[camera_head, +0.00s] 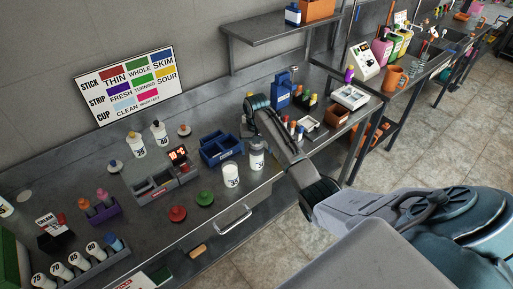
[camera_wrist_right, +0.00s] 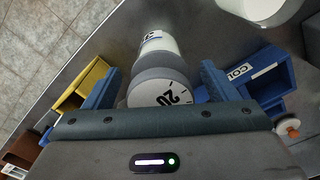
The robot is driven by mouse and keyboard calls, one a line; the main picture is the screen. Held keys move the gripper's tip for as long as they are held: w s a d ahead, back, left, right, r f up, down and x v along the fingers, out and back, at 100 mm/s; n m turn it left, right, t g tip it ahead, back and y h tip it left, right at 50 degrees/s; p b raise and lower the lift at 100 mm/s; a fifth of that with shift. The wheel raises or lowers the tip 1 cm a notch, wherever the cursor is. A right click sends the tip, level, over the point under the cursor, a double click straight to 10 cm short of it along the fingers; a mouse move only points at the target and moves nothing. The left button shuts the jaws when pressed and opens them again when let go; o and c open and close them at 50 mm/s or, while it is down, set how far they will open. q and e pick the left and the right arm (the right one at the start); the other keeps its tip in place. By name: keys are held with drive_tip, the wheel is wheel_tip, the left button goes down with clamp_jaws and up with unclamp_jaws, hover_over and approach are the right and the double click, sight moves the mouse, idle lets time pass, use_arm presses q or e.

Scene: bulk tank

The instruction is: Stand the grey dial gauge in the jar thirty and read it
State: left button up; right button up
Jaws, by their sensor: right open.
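A grey cylinder with a white dial face, reading as the grey dial gauge (camera_wrist_right: 160,75), sits between the spread blue fingers of my right gripper (camera_wrist_right: 158,85) in the right wrist view. A "20" shows on the face; I cannot make out a needle reading. A pale labelled jar (camera_wrist_right: 158,42) is right beyond it, its number unreadable. In the head view, a grey-topped jar (camera_head: 257,158) stands near the bench's front edge, beside my right gripper (camera_head: 250,131). The fingers are open; I cannot tell whether they touch the gauge. My left gripper is not in view.
A white jar (camera_head: 231,176) stands just left of the grey-topped one. A blue caddy (camera_head: 222,149) is close behind. Free bench surface lies around the discs.

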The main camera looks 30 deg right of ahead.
wheel_tip(320, 180, up, 7)
drive_tip(key=b, duration=0.3)
wheel_tip(320, 180, up, 3)
drive_tip(key=shift+p, duration=1)
drive_tip(key=shift+s+r+p, duration=0.1)
drive_tip(key=shift+r+p, duration=0.3)
drive_tip(key=shift+r, duration=0.05)
drive_tip(key=shift+f, duration=0.1)
